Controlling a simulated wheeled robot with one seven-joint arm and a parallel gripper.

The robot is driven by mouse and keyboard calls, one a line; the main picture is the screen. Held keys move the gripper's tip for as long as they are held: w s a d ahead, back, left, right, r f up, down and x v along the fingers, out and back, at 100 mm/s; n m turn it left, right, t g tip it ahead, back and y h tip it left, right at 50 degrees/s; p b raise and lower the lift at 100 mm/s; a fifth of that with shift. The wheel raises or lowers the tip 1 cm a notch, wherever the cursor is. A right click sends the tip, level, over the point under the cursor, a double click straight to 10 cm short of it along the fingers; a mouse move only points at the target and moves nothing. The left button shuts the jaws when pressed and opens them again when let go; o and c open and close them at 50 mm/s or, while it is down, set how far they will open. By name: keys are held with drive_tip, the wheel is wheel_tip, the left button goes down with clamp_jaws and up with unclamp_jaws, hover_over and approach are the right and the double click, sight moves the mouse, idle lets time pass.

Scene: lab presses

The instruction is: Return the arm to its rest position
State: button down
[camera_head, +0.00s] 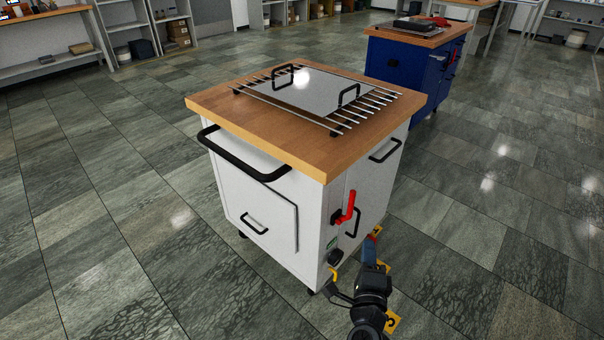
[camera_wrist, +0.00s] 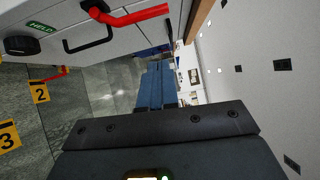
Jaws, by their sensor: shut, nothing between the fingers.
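My arm reaches up from the bottom of the head view, low beside the white press cart (camera_head: 250,200). My gripper (camera_head: 370,246) is near the cart's right side, below and right of the red lever (camera_head: 346,208). In the wrist view its blue fingers (camera_wrist: 160,72) lie together and hold nothing. The red lever (camera_wrist: 138,15) and a black handle (camera_wrist: 88,40) on the cart show at the upper left of that view, apart from the fingers.
The cart's wooden top carries a metal rack and a plate with two black handles (camera_head: 350,95). A blue cart (camera_head: 425,75) stands behind. Yellow number tags (camera_wrist: 40,93) show at the wrist view's left. Tiled floor (camera_head: 500,240) is clear at right.

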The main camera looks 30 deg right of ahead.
drive_tip(key=s+a+r+n+t+y+p, duration=0.1)
drive_tip(key=s+a+r+n+y, duration=0.2)
drive_tip(key=s+a+r+n, duration=0.5)
drive_tip(key=s+a+r+n+t+y+p, duration=0.15)
drive_tip(key=s+n+y, duration=0.35)
drive_tip(key=s, duration=0.7)
drive_tip(key=s+a+r+n+g+y+p, duration=0.2)
drive_tip(key=s+a+r+n+y, duration=0.1)
drive_tip(key=s+r+n, duration=1)
drive_tip(key=shift+s+a+r+g, duration=0.2)
drive_tip(key=shift+a+r+g, duration=0.15)
drive_tip(key=shift+a+r, duration=0.3)
drive_tip(key=shift+f, duration=0.15)
